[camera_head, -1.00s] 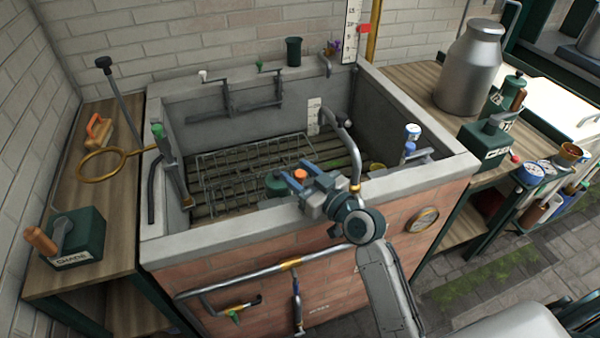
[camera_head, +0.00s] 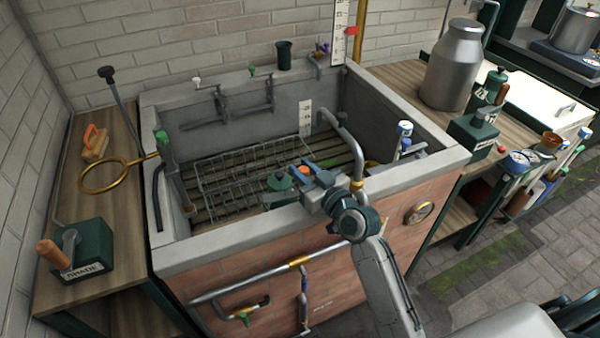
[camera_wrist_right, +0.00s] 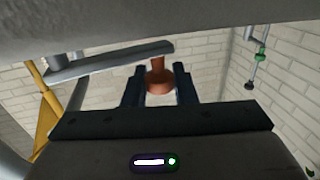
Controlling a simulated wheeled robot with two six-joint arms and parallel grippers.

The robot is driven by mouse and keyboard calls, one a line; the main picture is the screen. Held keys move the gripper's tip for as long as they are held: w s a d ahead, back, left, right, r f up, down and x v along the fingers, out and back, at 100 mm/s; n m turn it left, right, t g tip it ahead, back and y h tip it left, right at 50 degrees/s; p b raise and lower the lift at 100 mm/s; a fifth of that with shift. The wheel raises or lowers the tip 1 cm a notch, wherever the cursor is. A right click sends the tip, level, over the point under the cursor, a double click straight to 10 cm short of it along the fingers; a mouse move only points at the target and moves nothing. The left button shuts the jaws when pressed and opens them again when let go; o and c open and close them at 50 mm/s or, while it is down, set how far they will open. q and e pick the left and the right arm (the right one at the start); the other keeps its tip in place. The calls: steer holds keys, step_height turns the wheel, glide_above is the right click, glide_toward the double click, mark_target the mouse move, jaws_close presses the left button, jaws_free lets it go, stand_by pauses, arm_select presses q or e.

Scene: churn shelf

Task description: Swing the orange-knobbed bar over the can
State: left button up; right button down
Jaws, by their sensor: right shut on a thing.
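An orange knob (camera_head: 304,169) shows at the jaws of my right gripper (camera_head: 313,179), over the near side of the stone trough. In the right wrist view the orange knob (camera_wrist_right: 158,80) sits between the two blue fingers of the right gripper (camera_wrist_right: 159,88), which is shut on it. A flat grey bar (camera_wrist_right: 110,62) joins the knob and runs off to the left of that view. In the head view the bar is mostly hidden by the gripper. A dark green lidded can (camera_head: 279,182) stands in the trough, just left of the gripper, partly hidden. My left gripper is not in view.
The trough's near rim (camera_head: 235,240) lies below my right arm. A wire rack (camera_head: 225,180) lies inside the trough. A curved grey pipe (camera_head: 345,135) rises right of the gripper. A large metal churn (camera_head: 454,68) stands on the right bench. A brass ring (camera_head: 104,176) sticks out at left.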

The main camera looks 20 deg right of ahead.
steer(key=shift+w+r+h+p, duration=0.1)
steer(key=shift+r+h+p, duration=0.05)
steer(key=shift+h+p, duration=0.15)
steer(key=shift+w+m+t+h+p, duration=0.35)
steer(key=shift+m+h+p, duration=0.5)
steer(key=shift+p, duration=0.3)
steer(key=shift+w+d+h+p, duration=0.1)
steer(key=shift+h+p, duration=0.15)
steer(key=shift+p, duration=0.1)
steer(key=shift+w, duration=0.1)
steer(key=shift+f+m+h, duration=0.2)
steer(key=shift+m+h, duration=0.05)
steer(key=shift+h, duration=0.05)
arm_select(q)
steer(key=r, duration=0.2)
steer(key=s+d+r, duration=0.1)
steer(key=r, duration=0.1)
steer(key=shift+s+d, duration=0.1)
arm_select(e)
steer(key=c, duration=1.2)
jaws_free()
arm_select(q)
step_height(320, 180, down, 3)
steer(key=b, duration=0.3)
arm_select(e)
steer(key=s+d, duration=0.1)
steer(key=s, duration=0.9)
steer(key=shift+s+d, duration=0.2)
steer(key=shift+s, duration=0.2)
